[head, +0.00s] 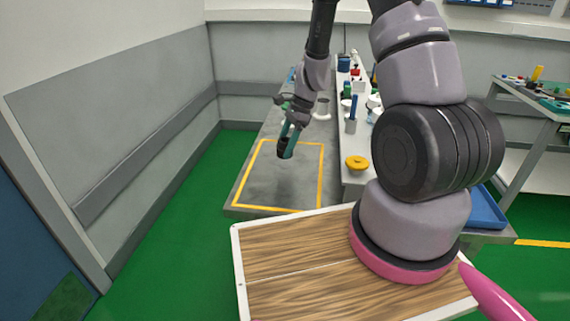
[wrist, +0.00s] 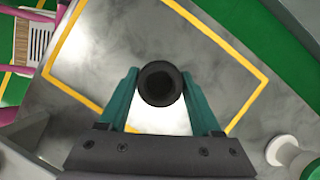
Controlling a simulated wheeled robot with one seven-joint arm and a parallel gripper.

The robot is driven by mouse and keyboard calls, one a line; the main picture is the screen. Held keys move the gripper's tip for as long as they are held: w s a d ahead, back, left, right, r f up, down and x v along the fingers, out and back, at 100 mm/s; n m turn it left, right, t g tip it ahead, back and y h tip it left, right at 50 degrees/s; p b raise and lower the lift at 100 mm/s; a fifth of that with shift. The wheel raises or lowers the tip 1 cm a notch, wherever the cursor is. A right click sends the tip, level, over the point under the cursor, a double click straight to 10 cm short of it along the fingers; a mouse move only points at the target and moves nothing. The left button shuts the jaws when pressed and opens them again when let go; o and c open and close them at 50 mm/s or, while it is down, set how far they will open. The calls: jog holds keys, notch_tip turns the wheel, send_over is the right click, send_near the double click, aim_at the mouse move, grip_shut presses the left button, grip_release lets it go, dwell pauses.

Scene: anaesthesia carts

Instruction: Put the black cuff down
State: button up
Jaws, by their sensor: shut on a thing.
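The black cuff (wrist: 160,84) is a dark ring-like cylinder, seen end-on in the wrist view between two teal fingers. In the head view the cuff (head: 285,149) shows at the lower end of my gripper (head: 288,138). My gripper is shut on it and holds it above the grey table (head: 240,203). Below it is a rectangle outlined in yellow tape (head: 322,175), which also shows in the wrist view (wrist: 75,25). A soft shadow lies on the table inside the outline. The cuff is apart from the surface.
The outlined area is bare. A white spool-like thing (head: 322,108) stands behind it. To the right, a raised white shelf carries a yellow ring (head: 357,162), a cup with a blue item (head: 352,115) and several small things. A grey wall (head: 110,110) is at left.

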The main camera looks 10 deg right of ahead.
jog(key=shift+f, duration=2.9)
jog(key=shift+f, duration=0.15)
jog(key=o, duration=1.4)
jog(key=s+v, duration=0.1)
jog(key=v, duration=1.1)
notch_tip(320, 180, up, 13)
jog(key=n+t, duration=0.2)
jog(key=n, duration=0.1)
send_over(285, 170)
jog(key=s+d, duration=0.1)
jog(key=d, duration=0.3)
jog(key=s+d+r+n+t+h, duration=0.1)
jog(key=s+r+n+t, duration=0.4)
jog(key=s+r, duration=1.3)
notch_tip(285, 170, up, 2)
jog(key=n+h, duration=0.1)
jog(key=n, duration=0.3)
jog(key=shift+s+d+n+t+h, duration=0.3)
jog(key=shift+d+t, duration=0.1)
